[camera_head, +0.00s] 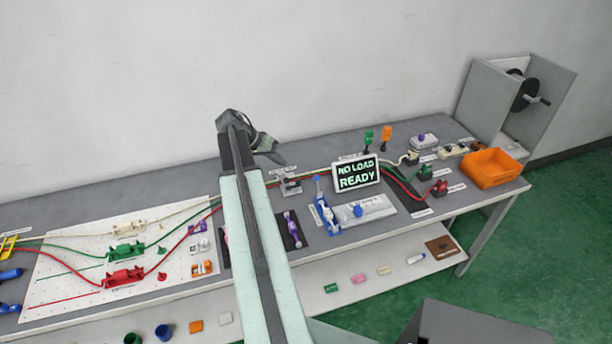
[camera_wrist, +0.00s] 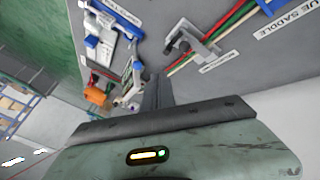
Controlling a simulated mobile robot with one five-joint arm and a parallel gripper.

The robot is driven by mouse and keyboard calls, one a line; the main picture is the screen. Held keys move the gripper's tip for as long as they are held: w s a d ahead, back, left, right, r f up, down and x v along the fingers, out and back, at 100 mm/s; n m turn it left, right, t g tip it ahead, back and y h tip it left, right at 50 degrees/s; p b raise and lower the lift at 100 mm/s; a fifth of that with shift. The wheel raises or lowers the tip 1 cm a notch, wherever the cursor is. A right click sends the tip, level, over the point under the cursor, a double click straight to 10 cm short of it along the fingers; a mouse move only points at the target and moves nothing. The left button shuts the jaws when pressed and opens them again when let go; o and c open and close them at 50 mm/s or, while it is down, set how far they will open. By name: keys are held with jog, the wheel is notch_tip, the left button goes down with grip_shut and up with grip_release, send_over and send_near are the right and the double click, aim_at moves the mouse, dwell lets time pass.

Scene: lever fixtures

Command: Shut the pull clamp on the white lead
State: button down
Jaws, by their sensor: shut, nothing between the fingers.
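A cream clamp-like fixture (camera_head: 129,228) sits on the white lead (camera_head: 170,214) at the back of the pegboard, left of my arm. It is small here, and I cannot tell how its lever stands. Similar green (camera_head: 125,250) and red (camera_head: 124,276) fixtures sit in front of it on their own leads. My gripper (camera_head: 262,148) is shut and empty, raised above the bench's back part, well to the right of the cream fixture. In the wrist view the shut fingers (camera_wrist: 156,92) point towards the bench. The cream fixture is not seen there.
A grey metal clamp (camera_wrist: 192,45) stands beside the leads near my gripper. Blue lever fixtures (camera_head: 326,213), a "NO LOAD READY" display (camera_head: 357,174) and an orange bin (camera_head: 491,168) stand to the right. The pegboard (camera_head: 70,262) carries the leads. A wall is behind.

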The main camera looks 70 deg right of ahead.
aim_at(296, 182)
jog(key=b+x, duration=0.4)
jog(key=x, duration=0.1)
jog(key=b+x, duration=0.5)
jog(key=x, duration=0.1)
jog(key=shift+w+a+f, duration=0.15)
jog(key=shift+w+f, duration=0.05)
jog(key=shift+s+r+p, duration=0.25)
jog(key=shift+s, duration=0.4)
jog(key=shift+s+r+p, duration=0.25)
jog(key=shift+s+r, duration=0.05)
jog(key=shift+s, duration=0.35)
jog(key=shift+s+r+p, duration=0.25)
jog(key=shift+s, duration=0.4)
